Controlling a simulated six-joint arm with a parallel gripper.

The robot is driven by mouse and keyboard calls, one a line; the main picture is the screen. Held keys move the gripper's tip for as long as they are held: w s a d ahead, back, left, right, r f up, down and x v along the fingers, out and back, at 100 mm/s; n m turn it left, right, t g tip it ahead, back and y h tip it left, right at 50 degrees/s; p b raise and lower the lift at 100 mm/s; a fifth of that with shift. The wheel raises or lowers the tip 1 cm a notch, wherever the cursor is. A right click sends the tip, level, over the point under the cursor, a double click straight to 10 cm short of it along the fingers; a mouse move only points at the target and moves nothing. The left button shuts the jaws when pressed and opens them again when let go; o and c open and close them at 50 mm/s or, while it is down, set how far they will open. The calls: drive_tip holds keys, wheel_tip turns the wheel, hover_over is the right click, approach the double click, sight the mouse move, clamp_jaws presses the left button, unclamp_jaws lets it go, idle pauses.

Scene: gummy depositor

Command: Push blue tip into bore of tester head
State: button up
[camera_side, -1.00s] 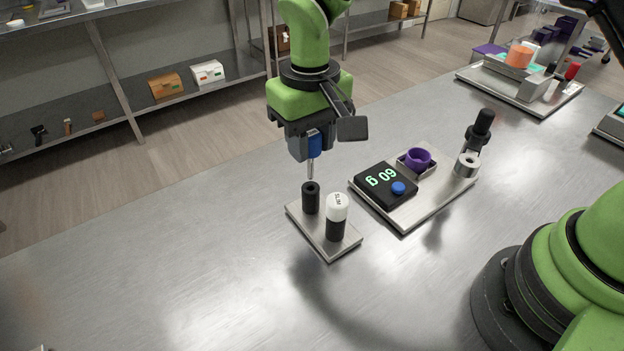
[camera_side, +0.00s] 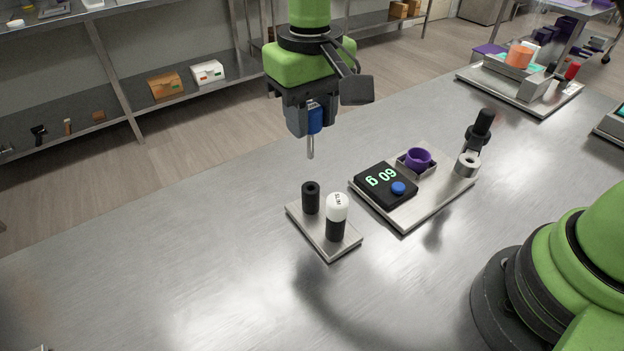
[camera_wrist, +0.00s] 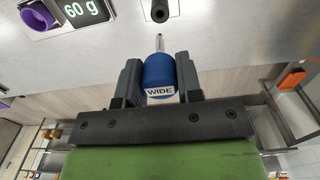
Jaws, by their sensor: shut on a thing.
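My gripper (camera_side: 311,118) is shut on the blue tip (camera_side: 315,120), which has a thin metal nozzle pointing down. In the wrist view the blue tip (camera_wrist: 159,71) sits between both fingers of my gripper (camera_wrist: 159,75) and bears a label reading "WIDE". The nozzle end hangs in the air above an empty black holder (camera_side: 311,198). What looks like the tester head (camera_side: 468,160), a grey metal ring with an open bore beside a black upright (camera_side: 481,127), stands at the right end of the scale's plate, well right of my gripper.
A white tip marked "SLIM" (camera_side: 337,207) stands in a second black holder on the small plate (camera_side: 322,243). The scale (camera_side: 384,187) reads 60 g, with a purple cup (camera_side: 417,159) behind it. The steel table's front is clear.

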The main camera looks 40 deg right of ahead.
clamp_jaws()
drive_tip(key=shift+d, duration=0.2)
drive_tip(key=s+d+r+m, duration=0.2)
drive_tip(key=s+d, duration=0.4)
drive_tip(key=d, duration=0.4)
drive_tip(key=s+d+r+m, duration=0.3)
drive_tip(key=s+d, duration=0.4)
drive_tip(key=d, duration=0.3)
drive_tip(key=shift+s+d+r+m, duration=0.15)
drive_tip(key=shift+d+r+m, duration=0.15)
drive_tip(key=shift+m, duration=0.2)
drive_tip(key=shift+a, duration=0.1)
